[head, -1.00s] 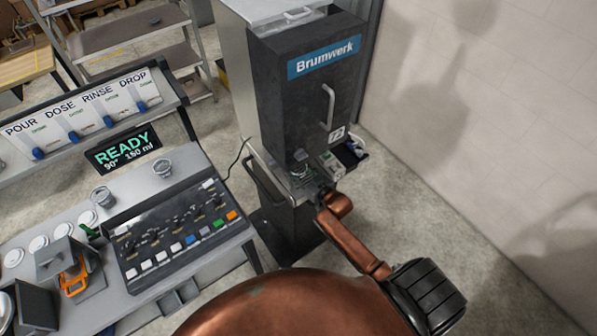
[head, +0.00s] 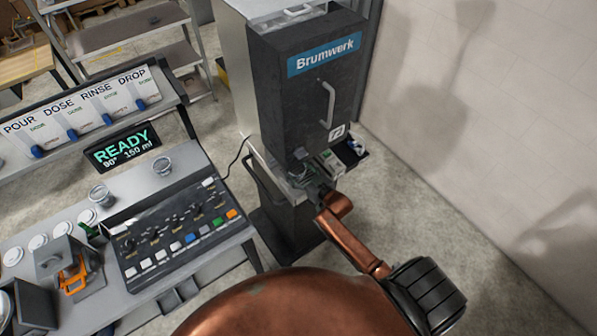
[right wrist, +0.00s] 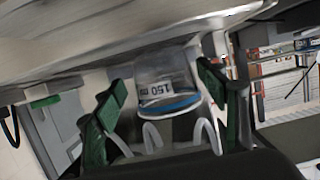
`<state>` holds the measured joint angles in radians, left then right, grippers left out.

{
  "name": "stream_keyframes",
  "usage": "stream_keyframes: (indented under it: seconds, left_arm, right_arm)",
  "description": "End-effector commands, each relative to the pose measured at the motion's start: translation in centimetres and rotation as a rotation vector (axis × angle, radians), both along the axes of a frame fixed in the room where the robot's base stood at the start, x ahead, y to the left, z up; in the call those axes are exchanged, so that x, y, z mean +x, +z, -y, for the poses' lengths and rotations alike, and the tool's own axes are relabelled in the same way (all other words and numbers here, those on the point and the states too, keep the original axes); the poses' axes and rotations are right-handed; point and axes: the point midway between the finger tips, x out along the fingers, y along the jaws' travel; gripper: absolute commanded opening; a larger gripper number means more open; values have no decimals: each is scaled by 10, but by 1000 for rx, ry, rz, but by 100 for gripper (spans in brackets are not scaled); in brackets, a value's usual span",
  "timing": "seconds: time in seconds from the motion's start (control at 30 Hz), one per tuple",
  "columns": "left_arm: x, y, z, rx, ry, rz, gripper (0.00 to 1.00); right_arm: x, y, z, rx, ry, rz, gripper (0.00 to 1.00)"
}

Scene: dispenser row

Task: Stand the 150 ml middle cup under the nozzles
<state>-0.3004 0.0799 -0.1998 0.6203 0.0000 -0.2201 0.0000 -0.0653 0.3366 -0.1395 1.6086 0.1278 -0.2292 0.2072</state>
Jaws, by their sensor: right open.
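A clear cup with a white 150 label and a blue band (right wrist: 168,88) shows in the right wrist view, between the two green-padded fingers of my right gripper (right wrist: 162,80). The fingers are open, with visible gaps beside the cup. The label looks upside down, and the cup's end meets a pale metal surface (right wrist: 70,60). In the head view my right gripper (head: 314,188) is at the low front of the dark Brumwerk machine (head: 300,105). The nozzles are not clearly visible. My left gripper is out of view.
A control panel (head: 178,232) with knobs and coloured buttons lies on the counter at left. A small dark tray (head: 350,151) sits right of the machine's front. The floor at right is clear.

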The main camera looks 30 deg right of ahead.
Motion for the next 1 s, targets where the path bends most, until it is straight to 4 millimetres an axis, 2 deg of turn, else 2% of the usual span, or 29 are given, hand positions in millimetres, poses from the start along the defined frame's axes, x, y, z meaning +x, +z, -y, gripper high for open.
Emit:
stream_keyframes:
  seconds: [0.23, 0.37, 0.8, 1.0]
  left_arm:
    - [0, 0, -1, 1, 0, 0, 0]
    - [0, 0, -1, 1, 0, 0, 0]
    - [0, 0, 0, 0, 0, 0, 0]
    - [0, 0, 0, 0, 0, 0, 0]
  right_arm:
    - [-1, 0, 0, 0, 0, 0, 67]
    - [-9, 2, 1, 0, 0, 0, 67]
    - [-89, 27, 8, -1, 0, -1, 67]
    - [-110, 34, 9, 0, 0, 0, 67]
